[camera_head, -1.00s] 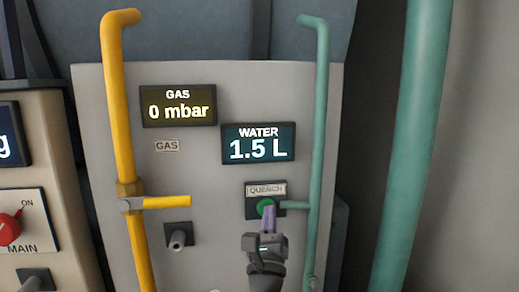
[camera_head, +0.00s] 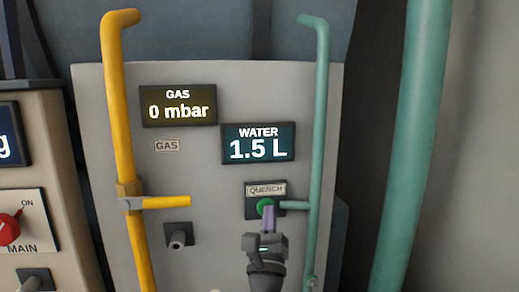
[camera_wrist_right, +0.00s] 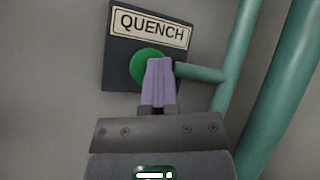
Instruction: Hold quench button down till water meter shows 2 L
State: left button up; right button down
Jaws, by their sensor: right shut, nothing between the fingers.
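The green quench button (camera_head: 265,207) sits on a dark plate under a QUENCH label (camera_head: 266,190) on the grey panel. In the right wrist view, the button (camera_wrist_right: 146,66) is partly covered by my fingers. My right gripper (camera_head: 268,212) is shut and empty, and its purple fingertips are at the button, seemingly against it. How far the button is pressed in cannot be told. The water meter (camera_head: 258,144), a dark teal display right of the panel's middle, reads 1.5 L. My left gripper is not in view.
A green pipe (camera_head: 318,130) runs close right of the button, with a short branch at button height. A yellow gas pipe (camera_head: 118,110) with a lever stands at left. The gas display (camera_head: 178,106) reads 0 mbar. A red MAIN switch (camera_head: 8,230) is at far left.

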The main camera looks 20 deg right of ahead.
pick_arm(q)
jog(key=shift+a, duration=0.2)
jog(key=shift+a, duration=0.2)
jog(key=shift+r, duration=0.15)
pick_arm(e)
jog(key=shift+s, duration=0.1)
jog(key=shift+s+a+p, duration=0.15)
jog(key=shift+s+p, duration=0.3)
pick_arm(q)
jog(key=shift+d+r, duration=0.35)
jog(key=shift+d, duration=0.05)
pick_arm(e)
jog(key=shift+s, duration=0.25)
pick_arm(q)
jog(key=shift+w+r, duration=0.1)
pick_arm(e)
jog(key=shift+s+a, duration=0.1)
